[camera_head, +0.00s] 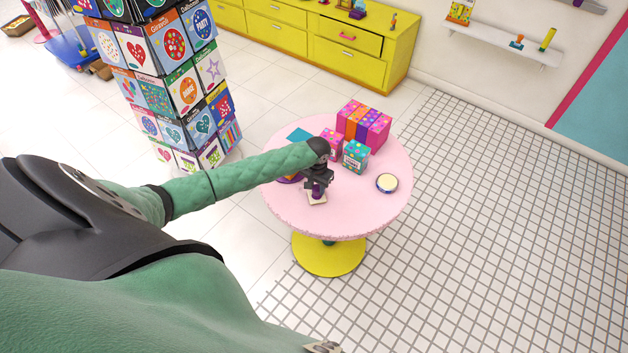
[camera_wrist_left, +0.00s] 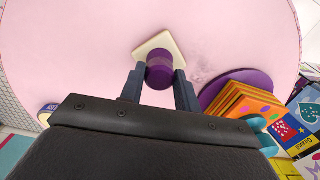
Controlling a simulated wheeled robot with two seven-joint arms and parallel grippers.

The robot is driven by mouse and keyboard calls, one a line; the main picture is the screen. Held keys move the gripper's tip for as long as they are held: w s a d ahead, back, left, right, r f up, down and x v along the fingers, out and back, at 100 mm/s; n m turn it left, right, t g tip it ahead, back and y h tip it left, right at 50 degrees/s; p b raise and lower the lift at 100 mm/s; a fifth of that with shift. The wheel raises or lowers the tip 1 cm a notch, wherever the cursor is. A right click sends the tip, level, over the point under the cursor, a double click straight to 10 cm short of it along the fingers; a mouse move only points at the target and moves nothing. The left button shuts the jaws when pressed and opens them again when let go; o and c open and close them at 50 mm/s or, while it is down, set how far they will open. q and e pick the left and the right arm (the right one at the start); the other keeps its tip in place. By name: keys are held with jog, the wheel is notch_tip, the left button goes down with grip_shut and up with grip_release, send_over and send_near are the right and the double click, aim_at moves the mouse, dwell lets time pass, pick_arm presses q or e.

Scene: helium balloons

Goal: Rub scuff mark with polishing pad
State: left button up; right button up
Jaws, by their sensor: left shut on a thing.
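The polishing pad has a purple knob handle and a square cream base; it shows in the head view (camera_head: 316,200) and in the left wrist view (camera_wrist_left: 155,43). My left gripper (camera_head: 319,186) is shut on the purple handle, with one finger on each side of it in the left wrist view (camera_wrist_left: 160,76). The pad is at or just above the top of the round pink table (camera_head: 365,215); I cannot tell if it touches. A faint speckled patch, perhaps the scuff mark (camera_wrist_left: 203,74), lies just right of the pad in the wrist view. My right gripper is not in view.
A striped gift box (camera_head: 364,124), small pink and teal boxes (camera_head: 355,155) and a round tin (camera_head: 387,183) stand on the table. A purple disc with an orange stack (camera_wrist_left: 245,100) is right of the gripper. A card rack (camera_head: 170,80) stands left. The table's front is clear.

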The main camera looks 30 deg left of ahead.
pick_arm(q)
jog(key=shift+w+d, duration=0.15)
jog(key=shift+w, duration=1.2)
jog(key=shift+w+d, duration=0.1)
jog(key=shift+w, duration=1.2)
jog(key=shift+w+r, duration=0.1)
jog(key=shift+r, duration=2.9)
jog(key=shift+r, duration=0.1)
notch_tip(320, 180, up, 3)
jog(key=shift+f, duration=0.1)
